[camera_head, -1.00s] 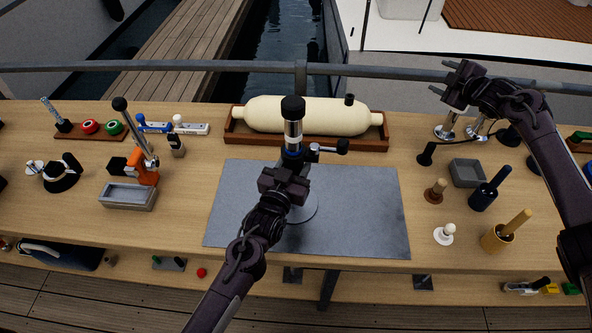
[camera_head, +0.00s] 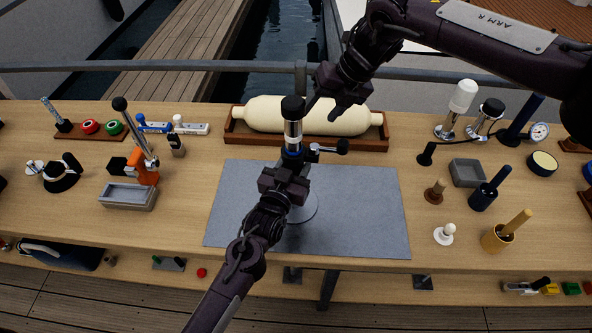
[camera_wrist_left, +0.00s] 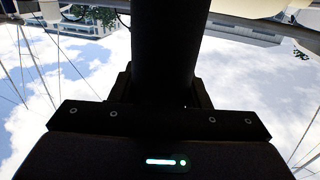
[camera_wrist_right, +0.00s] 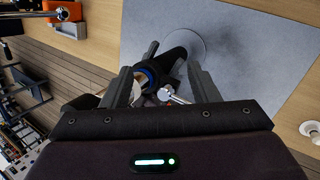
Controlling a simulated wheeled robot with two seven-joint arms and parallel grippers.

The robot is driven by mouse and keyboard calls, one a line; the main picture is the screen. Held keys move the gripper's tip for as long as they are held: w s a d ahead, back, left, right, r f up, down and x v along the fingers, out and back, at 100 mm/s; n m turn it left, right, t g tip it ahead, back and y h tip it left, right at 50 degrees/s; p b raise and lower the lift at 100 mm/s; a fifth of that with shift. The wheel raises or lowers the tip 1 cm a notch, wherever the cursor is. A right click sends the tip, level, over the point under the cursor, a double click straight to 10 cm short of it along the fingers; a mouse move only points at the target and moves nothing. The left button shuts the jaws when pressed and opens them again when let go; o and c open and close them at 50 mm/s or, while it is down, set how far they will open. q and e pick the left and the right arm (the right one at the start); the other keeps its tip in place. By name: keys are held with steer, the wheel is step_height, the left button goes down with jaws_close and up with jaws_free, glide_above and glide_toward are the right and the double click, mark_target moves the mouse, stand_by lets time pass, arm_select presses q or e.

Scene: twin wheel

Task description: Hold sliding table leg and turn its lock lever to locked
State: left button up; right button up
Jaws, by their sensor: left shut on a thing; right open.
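The table leg (camera_head: 293,135) stands upright on a round base on the grey mat (camera_head: 365,215). It has a black top, a white section and a blue ring. Its lock lever (camera_head: 328,148) sticks out to the right, ending in a black knob. My left gripper (camera_head: 287,180) is shut on the dark lower tube of the leg, which also fills the middle of the left wrist view (camera_wrist_left: 155,50). My right gripper (camera_head: 325,108) is open above and just behind the leg. In the right wrist view, the leg's collar and the silver lever (camera_wrist_right: 172,95) show between its fingers.
A cream cylinder (camera_head: 270,115) lies in a wooden tray behind the leg. The mat's right part is clear.

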mark_target(344, 141)
steer(key=s+d+r+n+h, duration=0.1)
steer(key=s, duration=0.1)
steer(key=s+d+r+n+h, duration=0.1)
steer(key=d+h, duration=0.1)
steer(key=s+d+r+n+h, duration=0.1)
steer(key=s+h, duration=0.1)
steer(key=shift+s+d+r+g, duration=0.3)
steer(key=shift+r+g, duration=0.05)
steer(key=shift+g, duration=0.05)
steer(key=shift+s+d+f, duration=0.1)
steer(key=shift+f, duration=3.3)
steer(key=c, duration=0.9)
